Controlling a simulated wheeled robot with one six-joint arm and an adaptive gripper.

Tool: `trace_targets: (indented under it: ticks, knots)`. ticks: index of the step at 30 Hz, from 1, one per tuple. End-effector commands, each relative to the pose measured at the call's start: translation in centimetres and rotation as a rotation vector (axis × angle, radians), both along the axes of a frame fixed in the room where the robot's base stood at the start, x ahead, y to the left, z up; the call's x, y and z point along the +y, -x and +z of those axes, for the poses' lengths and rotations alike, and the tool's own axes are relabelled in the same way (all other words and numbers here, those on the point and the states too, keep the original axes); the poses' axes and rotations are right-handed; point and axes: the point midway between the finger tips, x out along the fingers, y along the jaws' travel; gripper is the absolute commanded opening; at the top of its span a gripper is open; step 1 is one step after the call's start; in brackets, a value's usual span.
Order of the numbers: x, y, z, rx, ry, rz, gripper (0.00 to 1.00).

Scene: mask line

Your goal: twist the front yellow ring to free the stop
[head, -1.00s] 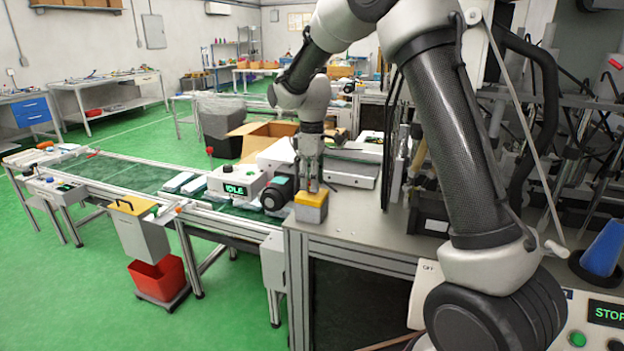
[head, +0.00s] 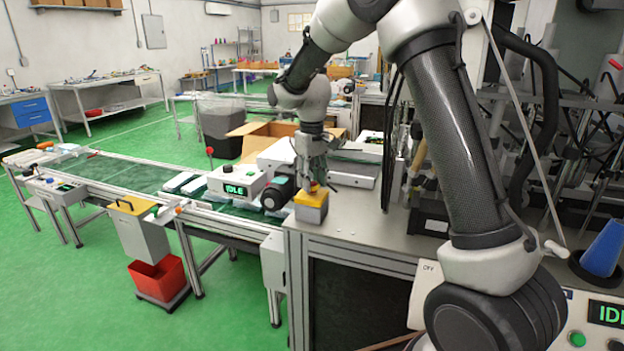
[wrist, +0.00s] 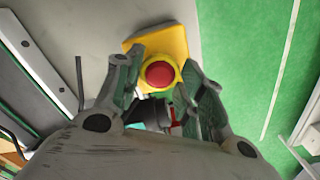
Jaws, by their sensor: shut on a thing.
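The stop box (head: 311,213), grey with a yellow top, stands at the front left corner of the workbench. In the wrist view its yellow top plate (wrist: 165,38) shows beyond the fingers. A round red button (wrist: 159,74) sits inside the yellow ring (wrist: 148,89). My gripper (head: 314,185) points down over the box. In the wrist view my gripper (wrist: 160,78) has one finger on each side of the ring and is shut on it. In the head view the fingers largely hide the ring and button.
A white unit (head: 237,182) reading IDLE and a dark round motor (head: 279,193) stand close left of the box. The panel display (head: 606,313) at lower right shows "ID", cut off by the edge. Bare bench (head: 365,222) lies right of the box.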

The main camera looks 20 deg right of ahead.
Motion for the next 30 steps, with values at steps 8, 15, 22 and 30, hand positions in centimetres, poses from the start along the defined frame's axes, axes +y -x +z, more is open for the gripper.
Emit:
trace_targets:
  ticks: [8,15,22,30]
  knots:
    - [0.00,-0.01,-0.05,0.000,0.000,-0.036,0.15]
    - [0.00,0.00,-0.05,0.000,0.000,-0.036,0.15]
    - [0.00,0.00,-0.05,0.000,0.000,-0.036,0.62]
    - [0.00,0.00,0.01,0.000,0.000,-0.035,0.62]
